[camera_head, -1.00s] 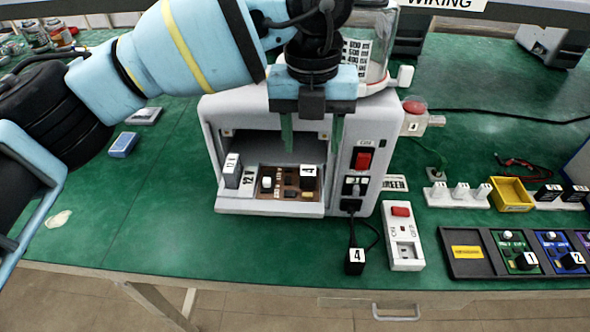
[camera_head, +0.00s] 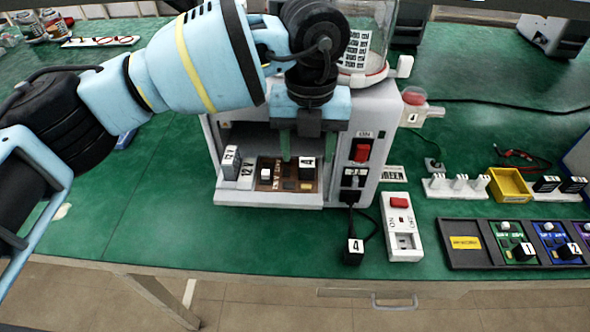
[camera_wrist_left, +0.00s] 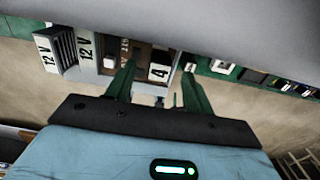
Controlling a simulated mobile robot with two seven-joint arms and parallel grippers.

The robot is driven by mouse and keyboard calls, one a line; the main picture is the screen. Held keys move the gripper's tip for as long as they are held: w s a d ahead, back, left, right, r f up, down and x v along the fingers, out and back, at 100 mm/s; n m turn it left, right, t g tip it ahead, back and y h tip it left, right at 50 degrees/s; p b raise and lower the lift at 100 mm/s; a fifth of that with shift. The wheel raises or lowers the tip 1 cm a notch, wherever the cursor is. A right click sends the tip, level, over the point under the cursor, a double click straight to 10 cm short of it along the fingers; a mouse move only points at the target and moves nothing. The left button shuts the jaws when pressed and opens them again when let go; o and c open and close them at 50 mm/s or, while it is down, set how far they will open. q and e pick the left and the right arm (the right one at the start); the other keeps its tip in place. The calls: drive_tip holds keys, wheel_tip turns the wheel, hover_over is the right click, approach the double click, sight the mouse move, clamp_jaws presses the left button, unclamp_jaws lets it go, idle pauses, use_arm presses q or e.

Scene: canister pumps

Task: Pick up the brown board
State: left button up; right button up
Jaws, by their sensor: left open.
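The brown board (camera_head: 270,183) lies flat on the floor of the open bay of a grey machine (camera_head: 365,120). It carries a white block and a black block labelled 4 (camera_head: 307,169). In the left wrist view the board (camera_wrist_left: 139,57) shows partly between and beyond the fingers. My left gripper (camera_head: 309,150) is open and points down in front of the bay, its green fingers just above the board. In the left wrist view its fingertips (camera_wrist_left: 158,70) are spread around the area of the 4 block; I cannot tell if they touch. My right gripper is out of view.
A grey 12 V block (camera_head: 231,162) stands left of the board in the bay. A black plug labelled 4 (camera_head: 353,250) and a white switched socket (camera_head: 402,225) lie to the right. A tray of modules (camera_head: 465,243) and a yellow bin (camera_head: 511,185) are farther right. The green table (camera_head: 150,210) is clear at left.

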use_arm(q)
wheel_tip(320, 180, down, 2)
drive_tip(key=shift+f, duration=0.15)
drive_tip(key=shift+c, duration=0.3)
drive_tip(key=c, duration=1)
drive_tip(key=shift+c, duration=0.2)
drive_tip(key=shift+r, duration=0.65)
wheel_tip(320, 180, up, 2)
drive_tip(key=shift+r, duration=0.1)
drive_tip(key=s+d+r+b, duration=0.1)
drive_tip(key=s+d, duration=0.9)
drive_tip(key=s, duration=0.2)
drive_tip(key=shift+d+r, duration=0.2)
drive_tip(key=shift+r, duration=0.05)
